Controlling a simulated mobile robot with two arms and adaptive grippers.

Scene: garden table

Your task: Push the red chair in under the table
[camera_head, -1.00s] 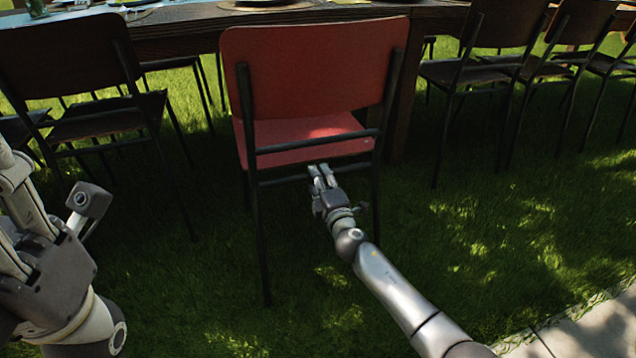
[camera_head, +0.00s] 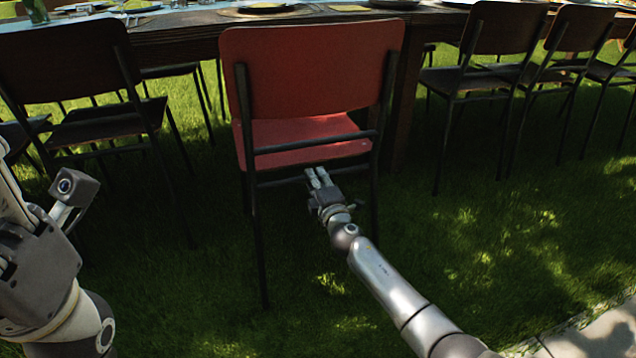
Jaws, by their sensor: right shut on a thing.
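The red chair (camera_head: 310,75) stands upright on the grass with its back towards me, in the middle of the view. It has a red backrest and seat on a dark metal frame. Its front part reaches the near edge of the dark wooden table (camera_head: 190,46), and its backrest overlaps that edge in the picture. My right gripper (camera_head: 318,178) is just below the rear of the seat, shut on the chair's rear lower crossbar. My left gripper (camera_head: 12,225) is large at the left edge, away from the chair and partly cut off; its fingertips do not show clearly.
Dark chairs stand on both sides, one at the left (camera_head: 75,75) and several at the right (camera_head: 500,60). Plates and glassware are on the table. A table leg (camera_head: 402,110) is just right of the red chair. Open grass (camera_head: 480,260) lies at the right, with paving at the lower right corner.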

